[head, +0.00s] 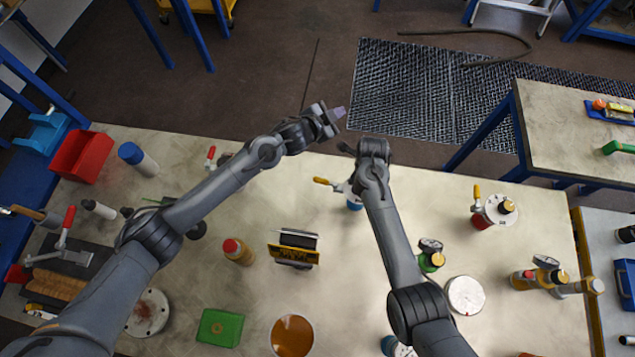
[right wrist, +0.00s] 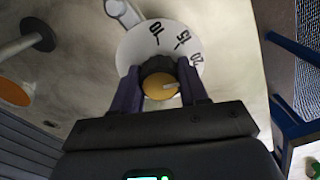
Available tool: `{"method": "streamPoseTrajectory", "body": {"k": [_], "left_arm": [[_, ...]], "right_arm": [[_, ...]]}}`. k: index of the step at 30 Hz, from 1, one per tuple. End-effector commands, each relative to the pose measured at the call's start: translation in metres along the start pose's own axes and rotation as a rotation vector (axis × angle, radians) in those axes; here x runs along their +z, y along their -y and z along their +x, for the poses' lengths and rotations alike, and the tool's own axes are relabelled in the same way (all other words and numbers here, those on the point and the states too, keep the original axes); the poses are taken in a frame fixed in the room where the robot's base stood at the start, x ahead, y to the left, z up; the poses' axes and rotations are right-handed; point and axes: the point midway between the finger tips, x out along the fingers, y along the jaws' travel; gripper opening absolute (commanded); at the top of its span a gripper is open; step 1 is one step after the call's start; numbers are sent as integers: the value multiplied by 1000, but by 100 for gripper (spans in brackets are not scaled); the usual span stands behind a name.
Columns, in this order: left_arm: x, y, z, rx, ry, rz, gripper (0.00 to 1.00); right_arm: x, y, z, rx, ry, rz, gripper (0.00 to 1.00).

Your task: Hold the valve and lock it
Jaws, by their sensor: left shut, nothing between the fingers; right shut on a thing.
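The valve knob (right wrist: 160,88), black with a yellow cap, sits on a white dial (right wrist: 185,38) marked 10, 15 and 20. My right gripper (right wrist: 159,95) is shut on this knob, with a dark purple finger on each side. In the head view the valve is mostly hidden under my right wrist. A blue vessel body (head: 355,206) and an orange clamp handle (head: 322,181) show beside that wrist. The handle also shows as an orange shape at the left of the right wrist view (right wrist: 14,92). My left gripper (head: 337,114) is shut and empty, past the table's far edge.
A similar red vessel (head: 482,221) with a yellow handle stands to the right. A yellow-and-black stand (head: 293,252), an amber bottle (head: 238,252), a green box (head: 220,327) and a red bin (head: 82,157) are on the table.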

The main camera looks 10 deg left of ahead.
Motion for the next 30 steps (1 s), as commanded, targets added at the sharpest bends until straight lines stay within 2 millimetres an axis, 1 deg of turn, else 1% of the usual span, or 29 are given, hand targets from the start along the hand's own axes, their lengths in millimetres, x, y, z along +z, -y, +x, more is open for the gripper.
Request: {"method": "streamPoseTrajectory", "body": {"k": [1,4,8,14,15,17,18,20,22,24,27,30], "left_arm": [[-4,-6,-4,-21,43,-58,0],[-6,-9,-18,-72,146,-175,0],[0,-13,-44,-127,295,-340,0],[20,-22,-97,-180,534,-598,0],[24,-25,-109,-186,580,-646,0],[31,-31,-125,-188,646,-710,0],[36,-38,-135,-185,689,-749,0],[42,-51,-149,-171,752,-799,0],[50,-74,-161,-136,823,-843,0],[54,-96,-167,-94,871,-856,0],[58,-120,-171,-49,908,-860,0],[61,-133,-171,-22,925,-859,0]], "right_arm": [[-2,-1,3,3,-4,1,0],[-2,-1,3,3,-4,1,0],[-2,-1,3,3,-4,1,0],[-2,-1,3,3,-4,1,0],[-2,-1,3,3,-4,1,0],[-2,-1,3,4,-4,1,0],[-2,-1,3,4,-4,1,0],[-2,-1,3,4,-4,1,0],[-2,-1,3,4,-4,1,0],[-2,-1,3,3,-4,1,0],[-2,-1,3,4,-4,1,0],[-2,-1,3,4,-4,1,0]]}}
